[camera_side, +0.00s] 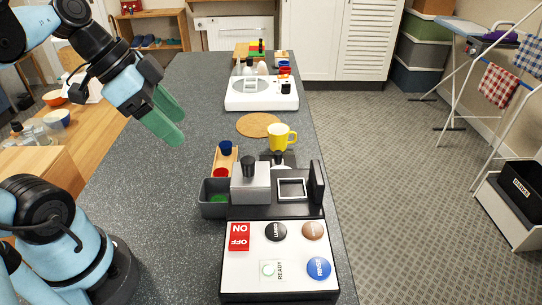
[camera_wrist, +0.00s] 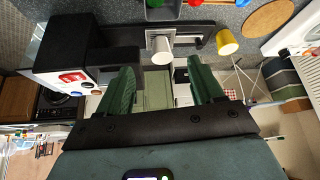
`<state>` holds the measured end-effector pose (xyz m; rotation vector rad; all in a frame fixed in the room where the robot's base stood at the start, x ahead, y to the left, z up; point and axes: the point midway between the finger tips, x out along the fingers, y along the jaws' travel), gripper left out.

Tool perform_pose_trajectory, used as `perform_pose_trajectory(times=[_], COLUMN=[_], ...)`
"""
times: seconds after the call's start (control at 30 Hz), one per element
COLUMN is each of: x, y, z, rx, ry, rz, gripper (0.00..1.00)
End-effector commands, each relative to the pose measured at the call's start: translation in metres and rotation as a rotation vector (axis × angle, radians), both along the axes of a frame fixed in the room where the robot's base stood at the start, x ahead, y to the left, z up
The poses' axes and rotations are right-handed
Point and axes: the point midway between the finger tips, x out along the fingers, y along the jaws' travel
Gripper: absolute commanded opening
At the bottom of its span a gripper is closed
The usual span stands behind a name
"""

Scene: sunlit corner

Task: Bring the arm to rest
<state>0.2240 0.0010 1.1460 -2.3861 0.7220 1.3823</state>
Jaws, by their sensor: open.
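My gripper (camera_side: 172,118) with green fingers hangs in the air above the left side of the speckled grey worktop (camera_side: 165,215) in the side view. Its fingers are spread apart with nothing between them. In the wrist view the two green fingers (camera_wrist: 162,85) stand well apart, and the gap is empty. My gripper is left of and above the black machine (camera_side: 285,212) and touches nothing that I can see.
A white panel (camera_side: 285,285) with round buttons lies at the front. A yellow mug (camera_side: 279,137) and cork mat (camera_side: 258,125) are beyond the machine. A grey bin (camera_side: 214,209) and wooden tray (camera_side: 232,157) stand beside it. Farther back is a white appliance (camera_side: 234,102). The worktop's left part is clear.

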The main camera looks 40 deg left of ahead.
Motion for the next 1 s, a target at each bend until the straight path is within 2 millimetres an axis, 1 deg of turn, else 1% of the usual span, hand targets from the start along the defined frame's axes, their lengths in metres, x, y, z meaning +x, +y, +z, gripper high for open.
perform_pose_trajectory(times=[0.07, 0.17, 0.4, 0.53, 0.73, 1.0], x=[0.002, 0.01, 0.043, 0.056, 0.065, 0.066], y=[0.001, 0.003, 0.006, 0.003, -0.001, -0.001], z=[-0.003, -0.014, -0.054, -0.068, -0.076, -0.076], rx=[0.004, 0.014, 0.027, 0.007, -0.026, -0.03], ry=[0.005, 0.016, -0.01, -0.054, -0.096, -0.098], rz=[0.015, 0.081, 0.365, 0.489, 0.578, 0.588], gripper=[0.66, 0.66, 0.66, 0.66, 0.66, 0.66])
